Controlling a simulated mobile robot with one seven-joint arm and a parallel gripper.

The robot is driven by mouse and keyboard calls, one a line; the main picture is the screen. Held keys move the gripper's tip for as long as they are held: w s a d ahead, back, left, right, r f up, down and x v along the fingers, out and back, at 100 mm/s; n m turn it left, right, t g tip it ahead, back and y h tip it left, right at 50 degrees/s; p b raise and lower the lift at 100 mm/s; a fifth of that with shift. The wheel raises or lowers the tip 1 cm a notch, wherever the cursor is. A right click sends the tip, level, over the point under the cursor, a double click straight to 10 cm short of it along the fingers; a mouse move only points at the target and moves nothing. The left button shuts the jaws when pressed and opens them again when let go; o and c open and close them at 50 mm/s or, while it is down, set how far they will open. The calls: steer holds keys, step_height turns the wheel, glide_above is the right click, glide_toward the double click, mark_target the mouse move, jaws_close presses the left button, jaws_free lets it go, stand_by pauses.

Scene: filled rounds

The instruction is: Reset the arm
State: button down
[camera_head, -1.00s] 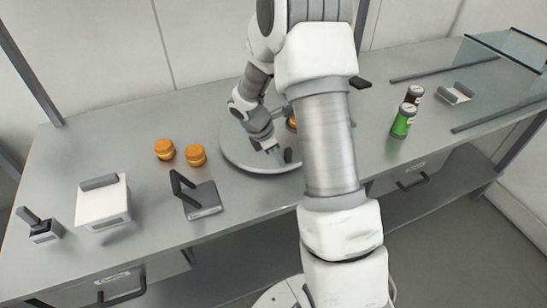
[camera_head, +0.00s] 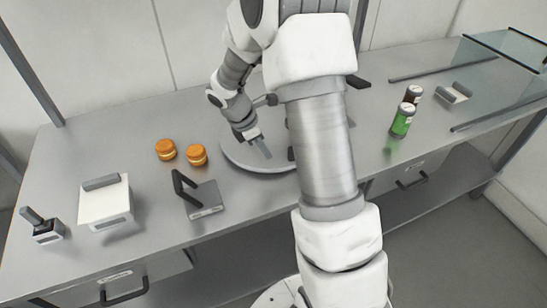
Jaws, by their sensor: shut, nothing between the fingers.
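My gripper (camera_head: 262,146) is over the left part of a round grey plate (camera_head: 236,158) on the table. It is shut and holds nothing. Its fingers point down and to the right. My own arm crosses the middle of the view and hides the right part of the plate and whatever lies there.
Two orange jars (camera_head: 165,149) stand left of the plate on the grey table (camera_head: 60,165). In front is a grey device with a black handle (camera_head: 203,198); a white box (camera_head: 105,203) and a small lever block (camera_head: 43,228) stand further left. Green (camera_head: 402,121) and dark (camera_head: 412,95) cans stand right.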

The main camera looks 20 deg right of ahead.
steer(key=s+a+r+m+t+y, duration=0.15)
steer(key=s+r+m, duration=0.3)
steer(key=r, duration=0.45)
steer(key=s+a+r+m+t, duration=0.1)
steer(key=s+a+r+m, duration=0.25)
steer(key=s+r, duration=0.4)
steer(key=s+a+r+m+t+y, duration=0.3)
steer(key=s+a+r+m, duration=0.1)
steer(key=s+m, duration=0.5)
steer(key=shift+s+a+r, duration=0.15)
steer(key=shift+s+r, duration=0.45)
steer(key=shift+r, duration=0.15)
steer(key=shift+t, duration=0.25)
